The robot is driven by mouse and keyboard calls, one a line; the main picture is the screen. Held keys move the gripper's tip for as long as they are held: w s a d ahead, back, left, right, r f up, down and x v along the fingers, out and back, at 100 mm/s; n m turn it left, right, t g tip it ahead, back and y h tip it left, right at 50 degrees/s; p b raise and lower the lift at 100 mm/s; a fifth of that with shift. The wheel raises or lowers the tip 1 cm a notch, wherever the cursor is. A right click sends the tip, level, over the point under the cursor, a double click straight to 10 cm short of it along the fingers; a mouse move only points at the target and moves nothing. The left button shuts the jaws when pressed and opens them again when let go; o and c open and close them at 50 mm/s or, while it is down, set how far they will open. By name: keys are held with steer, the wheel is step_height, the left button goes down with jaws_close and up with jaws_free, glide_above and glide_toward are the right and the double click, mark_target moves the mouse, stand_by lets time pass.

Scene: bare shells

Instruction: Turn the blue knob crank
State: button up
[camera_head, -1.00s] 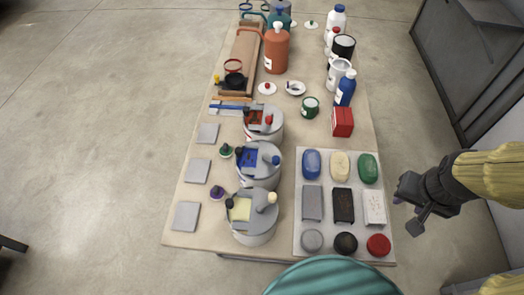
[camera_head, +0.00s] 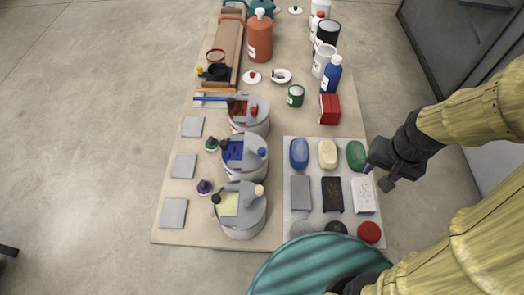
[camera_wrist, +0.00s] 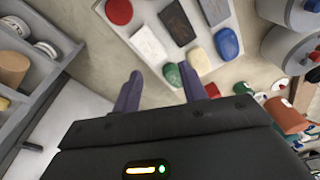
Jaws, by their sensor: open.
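The blue knob (camera_head: 262,152) sits on the lid of the middle of three round grey pots (camera_head: 256,172), at the lid's right side. A blue opening (camera_head: 234,151) shows on the same lid. My gripper (camera_head: 377,178) is open and empty, beside the right edge of the sample tray, well to the right of the pot and apart from it. In the wrist view my two dark fingers (camera_wrist: 160,76) are spread, with nothing between them.
The tray (camera_head: 284,190) of coloured blocks and discs lies between my gripper and the pots. Pots with red (camera_head: 249,115) and yellow (camera_head: 238,212) openings stand on either side. Bottles and cans crowd the table's far end. A dark cabinet (camera_head: 455,50) stands at right.

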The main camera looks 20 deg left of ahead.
mark_target(262, 152)
steer(key=w+a+f+m+g+y+b, duration=0.3)
steer(key=a+f+m+g+y, duration=0.25)
steer(key=a+f+g, duration=0.35)
steer(key=w+a+f+m+y+b, duration=0.2)
steer(key=w+a+f+m+y, duration=0.2)
steer(key=y, duration=0.6)
steer(key=w+a+m, duration=0.2)
steer(key=w, duration=0.1)
steer(key=shift+w+m, duration=0.2)
steer(key=shift+m, duration=0.15)
steer(key=shift+y, duration=0.25)
steer(key=p+x, duration=0.2)
steer(key=x, duration=1.5)
steer(key=shift+s+a+p, duration=0.1)
steer(key=shift+a+p, duration=0.1)
steer(key=shift+p, duration=0.2)
jaws_close()
